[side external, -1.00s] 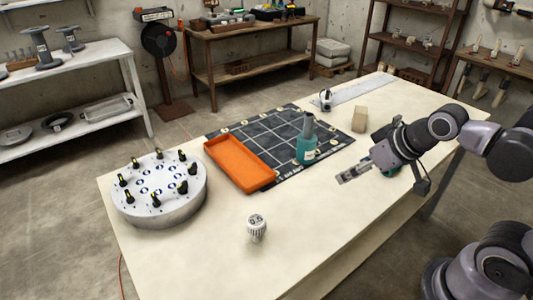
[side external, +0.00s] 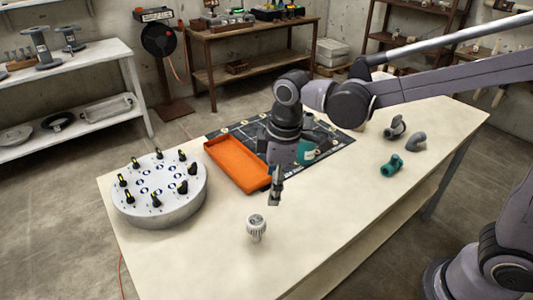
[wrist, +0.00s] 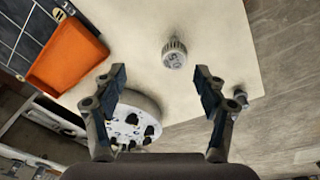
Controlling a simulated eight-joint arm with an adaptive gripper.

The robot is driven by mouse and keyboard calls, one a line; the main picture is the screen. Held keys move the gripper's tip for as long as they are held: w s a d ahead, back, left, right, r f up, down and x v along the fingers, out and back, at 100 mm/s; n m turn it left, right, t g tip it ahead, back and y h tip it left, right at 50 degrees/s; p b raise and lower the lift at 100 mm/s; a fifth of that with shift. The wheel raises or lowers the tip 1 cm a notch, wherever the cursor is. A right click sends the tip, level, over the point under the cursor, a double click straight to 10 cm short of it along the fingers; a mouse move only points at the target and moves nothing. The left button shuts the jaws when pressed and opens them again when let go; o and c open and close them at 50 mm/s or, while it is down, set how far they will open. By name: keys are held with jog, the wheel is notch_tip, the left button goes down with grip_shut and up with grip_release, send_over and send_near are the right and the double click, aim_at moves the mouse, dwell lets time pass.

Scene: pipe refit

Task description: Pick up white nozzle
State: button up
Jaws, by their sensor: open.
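The white nozzle (side external: 257,229) is a small, pale ribbed piece with dark marks on its top. It stands on the bare tabletop near the front edge. In the wrist view the nozzle (wrist: 174,54) lies ahead of my fingertips, slightly right of the middle of the gap. My gripper (side external: 274,198) points down above the table, a little behind and to the right of the nozzle in the side view. In the wrist view my gripper (wrist: 160,78) has its two fingers wide apart with nothing between them.
A round white drum (side external: 147,217) with several black-and-yellow knobs stands on the left. An orange tray (side external: 232,162) lies by a dark grid mat (side external: 232,131). Pipe fittings, including a green one (side external: 391,169), lie right. Table around the nozzle is clear.

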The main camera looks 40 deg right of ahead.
aim_at(252, 221)
jog(key=a+f, duration=0.1)
jog(key=a+f+n, duration=0.1)
jog(key=a, duration=0.1)
jog(key=w+a+f+n+g, duration=0.1)
jog(key=shift+a+h, duration=0.3)
jog(key=shift+w+a+f+n, duration=0.1)
jog(key=shift+a+f+n, duration=0.3)
jog(key=shift+n, duration=0.1)
notch_tip(252, 221, down, 5)
jog(key=shift+r, duration=0.1)
jog(key=shift+d+f, duration=0.2)
jog(key=shift+f, duration=1.25)
jog(key=shift+d+f, duration=0.2)
jog(key=shift+f, duration=1.2)
jog(key=c, duration=1.2)
jog(key=shift+c, duration=0.3)
